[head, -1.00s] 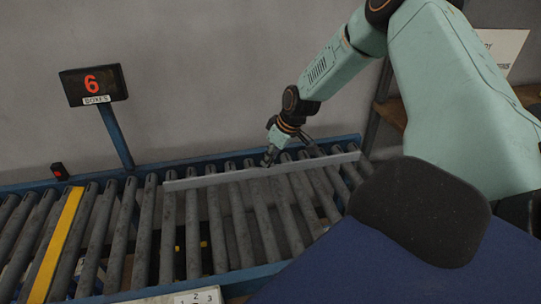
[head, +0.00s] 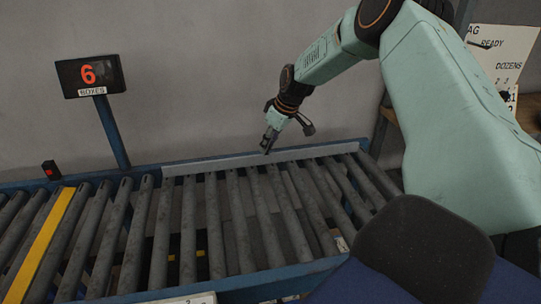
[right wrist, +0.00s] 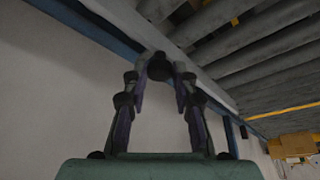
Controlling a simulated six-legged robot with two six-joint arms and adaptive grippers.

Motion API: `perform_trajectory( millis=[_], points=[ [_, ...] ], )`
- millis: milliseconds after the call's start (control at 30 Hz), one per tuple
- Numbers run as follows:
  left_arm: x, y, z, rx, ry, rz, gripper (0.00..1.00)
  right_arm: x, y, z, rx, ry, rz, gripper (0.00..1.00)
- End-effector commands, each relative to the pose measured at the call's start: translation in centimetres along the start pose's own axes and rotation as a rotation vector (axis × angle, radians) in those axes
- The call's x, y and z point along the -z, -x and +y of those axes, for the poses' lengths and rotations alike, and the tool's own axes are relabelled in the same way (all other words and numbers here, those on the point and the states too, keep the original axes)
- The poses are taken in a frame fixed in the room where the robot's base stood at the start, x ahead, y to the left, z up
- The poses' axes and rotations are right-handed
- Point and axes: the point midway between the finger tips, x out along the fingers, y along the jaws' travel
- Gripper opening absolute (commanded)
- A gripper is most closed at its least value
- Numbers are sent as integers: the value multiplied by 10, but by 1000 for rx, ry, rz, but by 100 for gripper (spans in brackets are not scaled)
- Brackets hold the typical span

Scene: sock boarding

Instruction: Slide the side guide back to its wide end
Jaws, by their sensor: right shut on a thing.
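The side guide (head: 215,165) is a long, light grey bar lying across the far ends of the rollers, close along the far blue rail. My right gripper (head: 268,147) is at the guide, near the middle of its length. In the right wrist view, my right gripper (right wrist: 158,78) is closed around a dark round knob (right wrist: 157,67) beside the pale guide bar (right wrist: 135,32). The fingers hide part of the knob. My left gripper is not in view.
The conveyor has grey rollers (head: 135,235) and a yellow strip (head: 40,245) at the left. A small box with a red button (head: 51,170) is at the left. The rollers are clear.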

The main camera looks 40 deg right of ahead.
Motion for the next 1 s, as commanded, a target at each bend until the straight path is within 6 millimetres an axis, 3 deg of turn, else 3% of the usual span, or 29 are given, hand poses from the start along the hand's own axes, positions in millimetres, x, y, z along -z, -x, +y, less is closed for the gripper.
perform_trajectory(
  millis=[100, 300, 733, 767, 1000],
  points=[
    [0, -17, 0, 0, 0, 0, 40, 8, -7, 12, -9, 0, 4, 0],
    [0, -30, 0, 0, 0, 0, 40, 19, -10, 23, -6, 1, 4, 0],
    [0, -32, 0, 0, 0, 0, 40, 26, -7, 26, -7, 2, 11, 0],
    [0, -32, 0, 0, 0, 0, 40, 26, -7, 26, -8, 2, 11, 28],
    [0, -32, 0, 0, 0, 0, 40, 25, -7, 26, -5, 2, 8, 48]
  ],
)
